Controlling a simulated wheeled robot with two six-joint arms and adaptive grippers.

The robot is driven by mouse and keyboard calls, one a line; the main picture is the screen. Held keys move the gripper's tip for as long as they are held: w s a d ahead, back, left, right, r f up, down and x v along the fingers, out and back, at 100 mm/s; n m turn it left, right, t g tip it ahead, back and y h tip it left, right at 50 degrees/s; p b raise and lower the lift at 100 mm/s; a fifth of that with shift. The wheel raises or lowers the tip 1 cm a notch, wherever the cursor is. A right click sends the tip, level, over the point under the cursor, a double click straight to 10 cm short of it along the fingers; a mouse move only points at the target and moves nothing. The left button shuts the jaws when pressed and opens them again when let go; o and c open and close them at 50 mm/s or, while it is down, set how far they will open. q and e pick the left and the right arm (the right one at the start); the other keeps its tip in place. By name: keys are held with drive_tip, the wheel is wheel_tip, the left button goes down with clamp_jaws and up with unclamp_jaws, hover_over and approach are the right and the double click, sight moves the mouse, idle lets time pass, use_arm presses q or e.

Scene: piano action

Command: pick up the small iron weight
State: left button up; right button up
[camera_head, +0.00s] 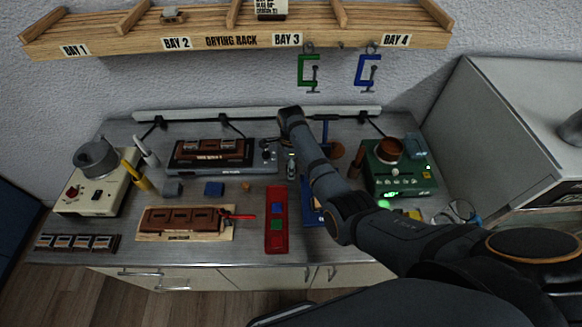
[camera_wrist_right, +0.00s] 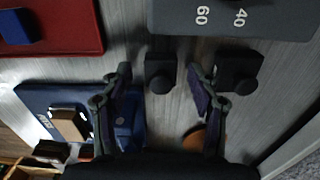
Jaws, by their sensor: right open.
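In the right wrist view, a small dark block with a round knob (camera_wrist_right: 161,72), which looks like the small iron weight, lies between the fingertips of my right gripper (camera_wrist_right: 159,78). The gripper is open, with a visible gap on each side of the block. A slightly larger dark block with a knob (camera_wrist_right: 241,68) is just right of the right-hand finger, very close to it. I cannot make out the weights clearly in the head view, where my right arm crosses that area. My left gripper is not in view.
A grey plate marked 40 and 60 (camera_wrist_right: 230,18) lies just beyond the blocks. A red tray (camera_head: 277,243) and a blue mat (camera_wrist_right: 40,98) are close by. A green device (camera_head: 400,180) stands right of my arm. A drying rack (camera_head: 230,42) hangs above the bench.

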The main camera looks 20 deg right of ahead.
drive_tip(key=shift+f, duration=0.15)
clamp_jaws()
drive_tip(key=shift+r, duration=0.2)
